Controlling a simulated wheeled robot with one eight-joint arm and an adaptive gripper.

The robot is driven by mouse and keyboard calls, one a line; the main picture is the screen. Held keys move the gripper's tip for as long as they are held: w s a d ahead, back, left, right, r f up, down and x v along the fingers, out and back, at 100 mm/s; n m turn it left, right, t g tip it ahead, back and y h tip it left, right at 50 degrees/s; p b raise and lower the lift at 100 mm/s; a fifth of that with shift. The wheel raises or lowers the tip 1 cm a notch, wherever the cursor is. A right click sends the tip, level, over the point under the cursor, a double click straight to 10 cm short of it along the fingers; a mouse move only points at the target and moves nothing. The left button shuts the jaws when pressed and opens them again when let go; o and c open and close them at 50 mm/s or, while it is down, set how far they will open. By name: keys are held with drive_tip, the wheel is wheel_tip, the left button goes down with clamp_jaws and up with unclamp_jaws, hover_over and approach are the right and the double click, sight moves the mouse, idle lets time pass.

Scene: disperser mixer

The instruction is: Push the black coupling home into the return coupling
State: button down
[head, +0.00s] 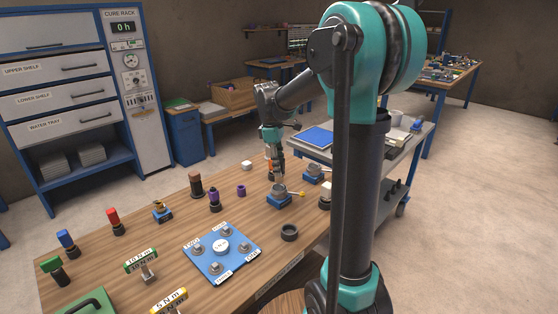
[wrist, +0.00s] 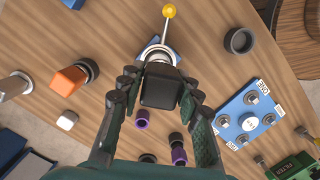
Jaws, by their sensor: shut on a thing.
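My gripper (head: 280,182) points down over the table in the head view. In the wrist view its two dark fingers (wrist: 158,92) are closed on the sides of the black coupling (wrist: 160,87), a dark block. Just beyond the coupling is a silver round fitting (wrist: 158,52) on a blue base with a yellow ball lever (wrist: 169,11); I take this as the return coupling. In the head view the same fitting (head: 279,193) stands directly below my gripper. The black coupling overlaps the fitting's near edge in the wrist view; whether they touch or how deep it sits is hidden.
A blue plate (head: 208,262) with several knobs and a black ring (head: 289,233) lie in front. An orange-and-black piece (wrist: 68,80) is close by on the left in the wrist view. Purple pieces (head: 241,190) stand left.

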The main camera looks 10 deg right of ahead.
sight(279, 178)
drive_tip(key=shift+f, duration=0.75)
drive_tip(key=shift+f, duration=2.05)
idle(0.8)
drive_tip(key=c, duration=1)
unclamp_jaws()
drive_tip(key=shift+r, duration=0.1)
drive_tip(key=r, duration=0.4)
drive_tip(key=a+r, duration=0.1)
drive_tip(key=r, duration=0.6)
drive_tip(key=shift+w+a+r, duration=0.3)
drive_tip(key=shift+w+r, duration=0.05)
drive_tip(key=shift+r, duration=0.05)
